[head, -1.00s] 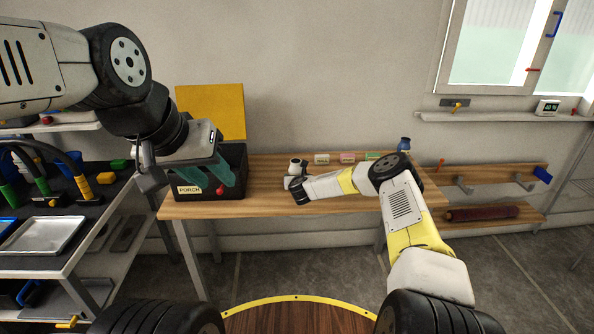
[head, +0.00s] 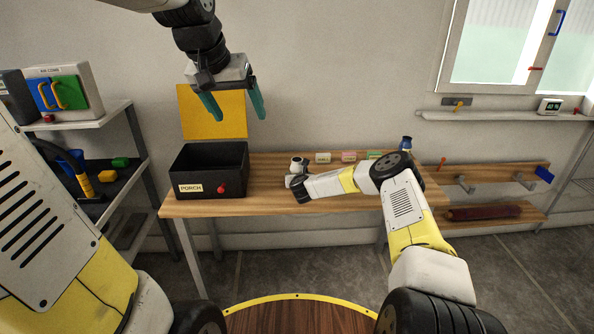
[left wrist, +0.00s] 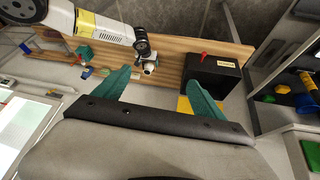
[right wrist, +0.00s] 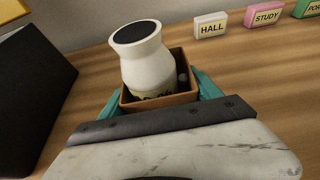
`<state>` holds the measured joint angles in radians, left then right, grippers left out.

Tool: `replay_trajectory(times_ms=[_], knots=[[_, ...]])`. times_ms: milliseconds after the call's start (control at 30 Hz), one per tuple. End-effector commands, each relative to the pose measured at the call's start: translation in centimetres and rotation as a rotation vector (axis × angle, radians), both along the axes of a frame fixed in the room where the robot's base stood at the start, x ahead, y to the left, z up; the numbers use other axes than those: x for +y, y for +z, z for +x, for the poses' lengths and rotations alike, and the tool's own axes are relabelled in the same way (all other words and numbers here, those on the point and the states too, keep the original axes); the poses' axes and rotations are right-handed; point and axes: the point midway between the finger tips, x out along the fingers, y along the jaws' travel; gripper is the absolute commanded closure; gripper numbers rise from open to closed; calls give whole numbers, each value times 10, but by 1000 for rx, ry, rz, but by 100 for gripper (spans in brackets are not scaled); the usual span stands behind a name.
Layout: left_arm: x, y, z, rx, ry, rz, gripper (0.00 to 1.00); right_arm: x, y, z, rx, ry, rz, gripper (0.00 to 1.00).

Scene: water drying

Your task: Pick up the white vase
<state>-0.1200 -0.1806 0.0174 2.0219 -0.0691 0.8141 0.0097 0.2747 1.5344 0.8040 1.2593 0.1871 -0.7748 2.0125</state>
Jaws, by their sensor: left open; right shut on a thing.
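The white vase (right wrist: 147,62) has a dark round top and stands in a small brown open box (right wrist: 160,101) in the right wrist view. Its lower part is hidden by the box. In the head view the vase (head: 298,164) shows small on the wooden table, and also in the left wrist view (left wrist: 149,69). My right gripper (right wrist: 158,92) has its teal fingers on opposite sides of the brown box and is shut on it, not on the vase itself. My left gripper (head: 236,106) is open and empty, high in front of the yellow panel.
A black bin (head: 208,190) labelled PORCH stands on the table (head: 255,204) left of the vase. Label blocks HALL (right wrist: 210,26) and STUDY (right wrist: 264,15), plus a green one (right wrist: 309,8), lie behind. A shelf (head: 100,120) is at left. Table space between bin and right gripper is bare.

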Motion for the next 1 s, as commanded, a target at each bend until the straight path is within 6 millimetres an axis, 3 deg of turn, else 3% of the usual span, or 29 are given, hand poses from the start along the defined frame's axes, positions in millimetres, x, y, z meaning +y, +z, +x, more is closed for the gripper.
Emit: replay_trajectory(times_ms=[33,267,467,667,800,1000], knots=[[-5,-2,22,9,-7,6,20,0,1,0,-2,0,0,67],[-24,-19,111,28,-35,35,20,0,1,0,-2,0,0,67],[-44,-53,184,45,-56,56,20,0,1,0,-2,0,0,67],[-66,-102,249,61,-75,75,20,0,1,0,-2,0,0,67],[-83,-145,288,72,-87,88,20,0,1,0,-2,0,0,67],[-103,-208,328,86,-100,102,20,0,1,0,-2,0,0,67]])
